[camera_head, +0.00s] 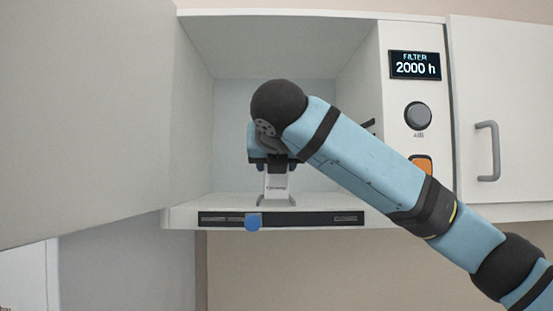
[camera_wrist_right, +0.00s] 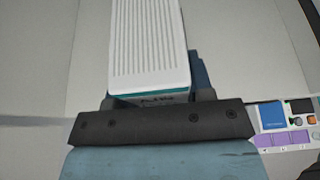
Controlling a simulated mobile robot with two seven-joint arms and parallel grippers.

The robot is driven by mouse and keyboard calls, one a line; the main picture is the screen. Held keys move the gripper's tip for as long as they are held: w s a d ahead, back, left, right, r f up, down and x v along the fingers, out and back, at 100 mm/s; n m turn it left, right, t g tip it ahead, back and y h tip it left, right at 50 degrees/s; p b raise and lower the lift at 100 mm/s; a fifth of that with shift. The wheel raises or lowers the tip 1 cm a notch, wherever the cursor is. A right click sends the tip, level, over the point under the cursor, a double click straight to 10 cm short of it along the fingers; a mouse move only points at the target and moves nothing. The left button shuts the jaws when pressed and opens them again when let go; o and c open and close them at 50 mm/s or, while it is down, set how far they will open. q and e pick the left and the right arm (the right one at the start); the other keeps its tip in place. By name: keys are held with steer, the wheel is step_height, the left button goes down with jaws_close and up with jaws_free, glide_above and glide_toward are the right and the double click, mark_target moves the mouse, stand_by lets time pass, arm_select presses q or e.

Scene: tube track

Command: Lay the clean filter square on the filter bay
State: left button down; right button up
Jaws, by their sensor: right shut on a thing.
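A white ribbed block with a teal band, which looks like the clean filter square (camera_wrist_right: 150,45), fills the upper middle of the right wrist view. It also shows pale, with small print, below my right gripper (camera_head: 274,166) in the head view. That gripper is shut on it inside the open white cabinet, just above or at its floor; I cannot tell if it touches. The bay itself is not clearly marked out; the cabinet's open inside (camera_head: 230,130) is the only recess in view, and my arm covers part of it. My left gripper is not in view.
The open door (camera_head: 90,120) stands at the left. A panel at the right has a display (camera_head: 415,65) reading FILTER 2000 h, a dark knob (camera_head: 418,115) and an orange button (camera_head: 421,163).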

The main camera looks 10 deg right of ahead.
steer(key=shift+w+d, duration=0.15)
steer(key=shift+w, duration=0.65)
steer(key=shift+w+d, duration=0.15)
steer(key=shift+w, duration=0.6)
steer(key=shift+s+f, duration=0.1)
steer(key=shift+f, duration=0.55)
steer(key=o, duration=1.1)
steer(key=shift+c, duration=0.2)
steer(key=b+v, duration=0.3)
steer(key=v, duration=1.1)
